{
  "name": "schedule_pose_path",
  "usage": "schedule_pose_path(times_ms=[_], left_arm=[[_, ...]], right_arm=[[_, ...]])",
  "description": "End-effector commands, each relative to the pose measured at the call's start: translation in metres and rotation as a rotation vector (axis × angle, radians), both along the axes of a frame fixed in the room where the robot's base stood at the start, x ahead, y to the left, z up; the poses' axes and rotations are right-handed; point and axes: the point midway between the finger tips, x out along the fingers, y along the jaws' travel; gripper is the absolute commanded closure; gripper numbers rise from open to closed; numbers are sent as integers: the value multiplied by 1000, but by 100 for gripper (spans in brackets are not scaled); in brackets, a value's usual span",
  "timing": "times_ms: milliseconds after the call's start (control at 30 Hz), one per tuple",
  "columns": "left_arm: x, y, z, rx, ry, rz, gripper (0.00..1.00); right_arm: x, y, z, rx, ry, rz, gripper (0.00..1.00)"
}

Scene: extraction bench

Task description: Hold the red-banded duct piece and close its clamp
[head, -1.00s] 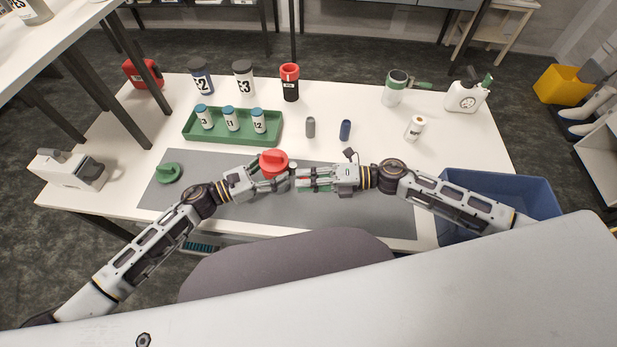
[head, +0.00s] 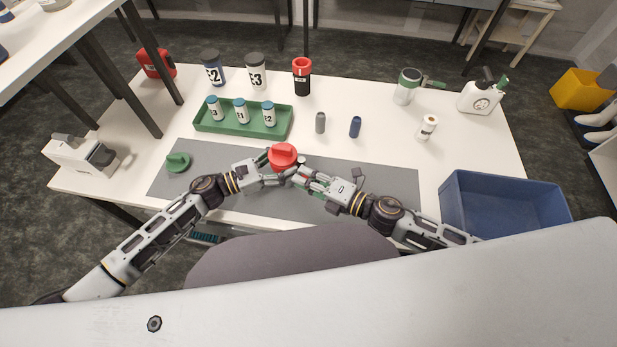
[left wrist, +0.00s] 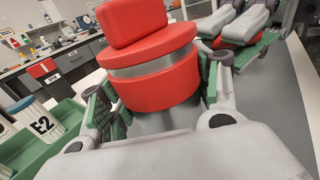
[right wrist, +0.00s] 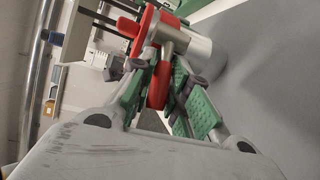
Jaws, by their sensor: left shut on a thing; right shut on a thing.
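The duct piece (head: 283,155) is upright above the grey mat, a grey cylinder with a red top and a red band. In the left wrist view its red band (left wrist: 160,85) sits between the green finger pads. My left gripper (head: 277,180) is shut on its body from the left. My right gripper (head: 297,174) meets it from the right. In the right wrist view, the right fingers are shut on a flat red part (right wrist: 158,86), likely the clamp's lever, beside the grey cylinder (right wrist: 204,52). Whether the clamp is fully closed is hidden.
A green tray (head: 205,129) with several labelled jars stands behind. A green lidded piece (head: 178,162) lies left on the mat (head: 375,182). A blue bin (head: 505,205) stands at the right.

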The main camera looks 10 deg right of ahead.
Motion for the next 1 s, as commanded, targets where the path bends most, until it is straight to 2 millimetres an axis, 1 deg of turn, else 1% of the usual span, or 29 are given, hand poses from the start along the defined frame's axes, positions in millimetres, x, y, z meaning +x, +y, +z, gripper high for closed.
schedule_pose_path(times_ms=[300,733,767,800,900,1000], left_arm=[[-2,-2,1,-4,1,-6,72],[-2,-2,1,-4,1,-6,72],[-2,-2,1,-4,1,-6,72],[-2,-2,1,-3,1,-6,72],[-2,-2,1,-3,1,-5,72],[-1,-1,1,-2,0,-3,72]], right_arm=[[-1,3,-1,0,5,-64,100],[-1,3,-1,-1,4,-70,100],[-1,3,-1,-1,4,-70,78],[-1,3,-1,-1,4,-70,73],[-1,3,-1,-2,3,-70,60],[-1,3,-1,-1,3,-70,59]])
